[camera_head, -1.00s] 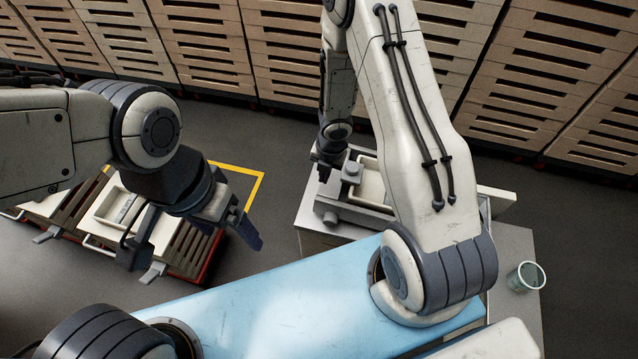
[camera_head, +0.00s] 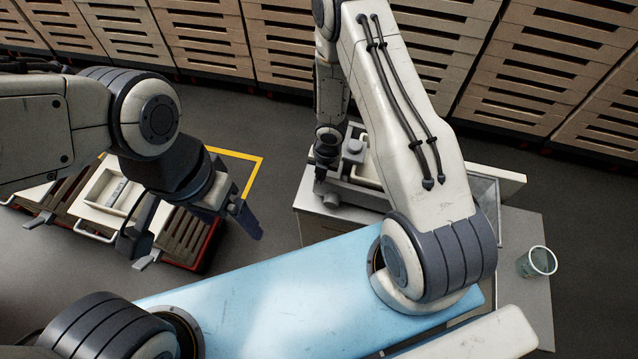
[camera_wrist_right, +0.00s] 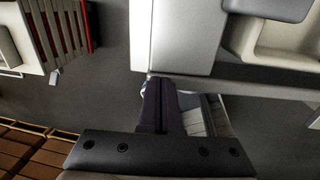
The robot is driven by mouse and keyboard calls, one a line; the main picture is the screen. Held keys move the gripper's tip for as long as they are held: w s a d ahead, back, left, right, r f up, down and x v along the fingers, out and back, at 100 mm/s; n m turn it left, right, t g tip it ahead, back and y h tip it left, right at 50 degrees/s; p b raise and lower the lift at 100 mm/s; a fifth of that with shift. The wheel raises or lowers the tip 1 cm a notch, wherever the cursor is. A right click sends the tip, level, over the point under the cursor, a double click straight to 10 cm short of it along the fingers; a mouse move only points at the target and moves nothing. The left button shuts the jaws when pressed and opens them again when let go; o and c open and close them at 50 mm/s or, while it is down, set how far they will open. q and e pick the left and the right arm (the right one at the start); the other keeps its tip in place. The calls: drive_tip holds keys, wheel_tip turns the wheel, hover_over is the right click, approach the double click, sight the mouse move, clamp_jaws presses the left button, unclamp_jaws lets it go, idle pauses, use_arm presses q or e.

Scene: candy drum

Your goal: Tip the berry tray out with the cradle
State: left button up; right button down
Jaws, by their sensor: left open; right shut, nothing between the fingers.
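A pale tray (camera_head: 366,171) sits in a grey cradle-like fixture (camera_head: 358,195) on the bench, partly hidden behind my right arm. In the right wrist view the pale tray (camera_wrist_right: 262,55) is at the upper right, with a grey block (camera_wrist_right: 268,8) at its edge. My right gripper (camera_head: 319,186) is at the left end of the fixture. In the right wrist view its dark fingers (camera_wrist_right: 158,108) are together and empty, by the bench edge. My left gripper (camera_head: 190,228) is open and empty above the slatted crate at the left. I cannot see berries.
The bench (camera_head: 520,225) carries a clear cup (camera_head: 537,262) at the right. A second pale tray (camera_head: 108,192) lies on a slatted red-edged crate (camera_head: 188,240) at the left. Stacked crates (camera_head: 205,40) line the back. Grey floor between bench and crates is clear.

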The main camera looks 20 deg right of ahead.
drive_tip(key=shift+f, duration=0.55)
